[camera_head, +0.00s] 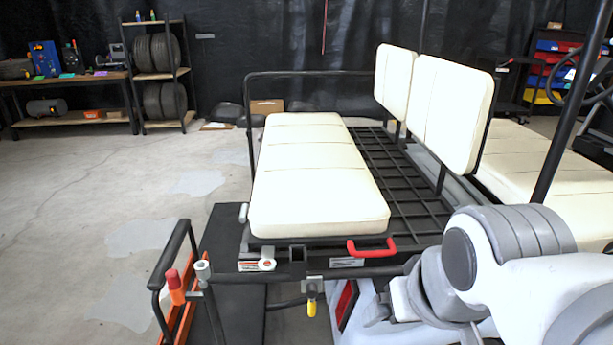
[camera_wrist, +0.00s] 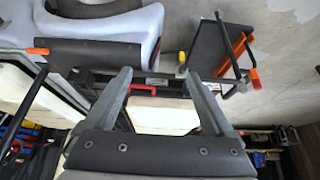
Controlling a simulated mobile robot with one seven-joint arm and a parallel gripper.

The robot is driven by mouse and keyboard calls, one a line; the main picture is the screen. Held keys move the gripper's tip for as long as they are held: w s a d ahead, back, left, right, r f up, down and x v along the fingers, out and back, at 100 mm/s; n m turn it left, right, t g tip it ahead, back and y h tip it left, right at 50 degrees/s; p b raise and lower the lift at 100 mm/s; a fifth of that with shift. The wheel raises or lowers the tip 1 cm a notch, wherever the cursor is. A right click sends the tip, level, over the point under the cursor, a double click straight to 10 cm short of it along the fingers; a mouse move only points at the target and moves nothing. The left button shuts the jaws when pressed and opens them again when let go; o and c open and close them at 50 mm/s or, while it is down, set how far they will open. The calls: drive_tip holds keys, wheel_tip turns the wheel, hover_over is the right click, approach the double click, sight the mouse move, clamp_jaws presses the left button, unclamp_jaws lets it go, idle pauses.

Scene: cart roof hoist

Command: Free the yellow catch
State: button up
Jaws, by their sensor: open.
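In the wrist view the picture is turned over, and the small yellow catch (camera_wrist: 182,57) shows just beyond the tip of the right finger. My gripper (camera_wrist: 155,72) is open and empty, its two grey fingers wide apart and pointing toward the cart's rear frame. I cannot tell the exact distance from the fingers to the catch.
A red handle (camera_head: 372,248) sits on the frame right of the catch. A cream seat cushion (camera_head: 315,185) lies above. The frame's upright posts and seat backs (camera_head: 450,110) crowd the right. The floor (camera_head: 85,215) at left is clear.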

sight(312, 302)
drive_tip(key=shift+w, duration=0.1)
drive_tip(key=shift+c, duration=1.2)
drive_tip(key=shift+w+a+f+m+g+p, duration=0.15)
drive_tip(key=shift+w+m+g+p, duration=0.15)
drive_tip(key=shift+g, duration=0.1)
drive_tip(key=shift+c, duration=0.8)
drive_tip(key=w+a+f+m+g+y+p, duration=0.2)
drive_tip(key=w+f+m+g+y+p, duration=0.45)
drive_tip(key=w+f+m+y, duration=0.45)
drive_tip(key=w+d+f+m+t+y+p, duration=0.2)
drive_tip(key=f+m+t+p, duration=0.1)
drive_tip(key=f+m+t, duration=0.4)
drive_tip(key=w+d+f+m+t+y+p, duration=0.25)
drive_tip(key=f+m+t, duration=0.3)
drive_tip(key=f, duration=0.35)
drive_tip(key=f+b+x, duration=0.1)
drive_tip(key=b+x, duration=0.1)
drive_tip(key=x, duration=1.5)
drive_tip(key=shift+f+m+g, duration=0.3)
drive_tip(key=shift+m+g, duration=0.05)
drive_tip(key=shift+g, duration=0.05)
drive_tip(key=shift+s+a+h, duration=0.15)
drive_tip(key=shift+h, duration=0.1)
clamp_jaws()
